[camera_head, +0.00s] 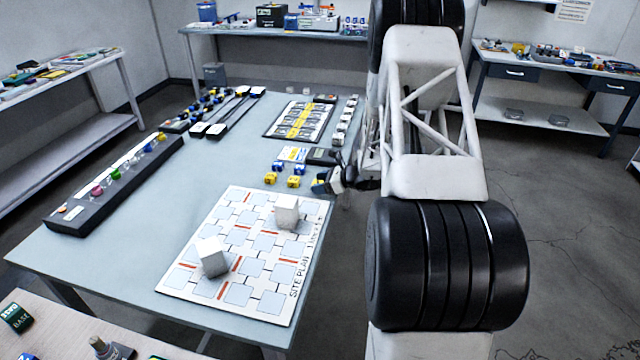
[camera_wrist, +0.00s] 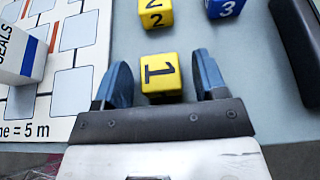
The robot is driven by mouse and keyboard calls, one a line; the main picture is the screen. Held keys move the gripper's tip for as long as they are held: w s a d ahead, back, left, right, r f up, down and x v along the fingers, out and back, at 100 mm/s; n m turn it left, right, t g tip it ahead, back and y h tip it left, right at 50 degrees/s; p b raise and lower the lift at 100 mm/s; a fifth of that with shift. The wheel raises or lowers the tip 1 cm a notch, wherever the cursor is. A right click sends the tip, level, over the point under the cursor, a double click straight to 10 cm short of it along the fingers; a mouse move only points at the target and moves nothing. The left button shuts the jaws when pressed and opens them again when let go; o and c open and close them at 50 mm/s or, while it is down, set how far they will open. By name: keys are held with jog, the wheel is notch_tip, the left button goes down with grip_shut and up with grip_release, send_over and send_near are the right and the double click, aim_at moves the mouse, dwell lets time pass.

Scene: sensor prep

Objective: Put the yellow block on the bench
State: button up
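A yellow block (camera_wrist: 160,73) marked 1 lies on the grey bench (camera_head: 140,210) and shows between my fingertips in the wrist view. My gripper (camera_wrist: 160,82) is open, with a blue finger on each side of this block and a gap on both sides. In the head view my gripper (camera_head: 330,182) is low over the bench at its right side, just right of the nearer yellow block (camera_head: 293,181). A second yellow block (camera_wrist: 156,12), marked 2, lies beyond the first. A blue block (camera_wrist: 225,8) marked 3 is beside the second one.
The site plan board (camera_head: 262,298) carries two white boxes (camera_head: 212,257), (camera_head: 287,212); one shows at the left of the wrist view (camera_wrist: 22,50). A long dark rack (camera_head: 75,215) with coloured items runs along the bench's left side. A framed panel (camera_head: 300,120) lies farther back.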

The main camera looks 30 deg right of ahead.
jog(key=shift+r, duration=0.1)
jog(key=shift+s+d, duration=0.1)
jog(key=v, duration=1.1)
jog(key=shift+s+d+r, duration=0.25)
dwell(0.5)
jog(key=s+a+r+n+g+h, duration=0.1)
jog(key=s+a+r+n+g, duration=0.45)
jog(key=a+r, duration=0.65)
jog(key=s+a+r+n+g+h, duration=0.15)
jog(key=s+a+r+n, duration=0.55)
jog(key=a, duration=0.9)
jog(key=s+a+r+n+h, duration=0.2)
jog(key=s+a+r+n, duration=0.1)
jog(key=s, duration=0.5)
jog(key=s+a+r+n+h, duration=0.3)
jog(key=s+a+n, duration=0.2)
jog(key=s, duration=0.4)
jog(key=s+a+r+n+h, duration=0.2)
jog(key=s+a+r+n, duration=0.1)
jog(key=s+n, duration=0.3)
jog(key=shift+s+a, duration=0.45)
jog(key=shift+s, duration=0.7)
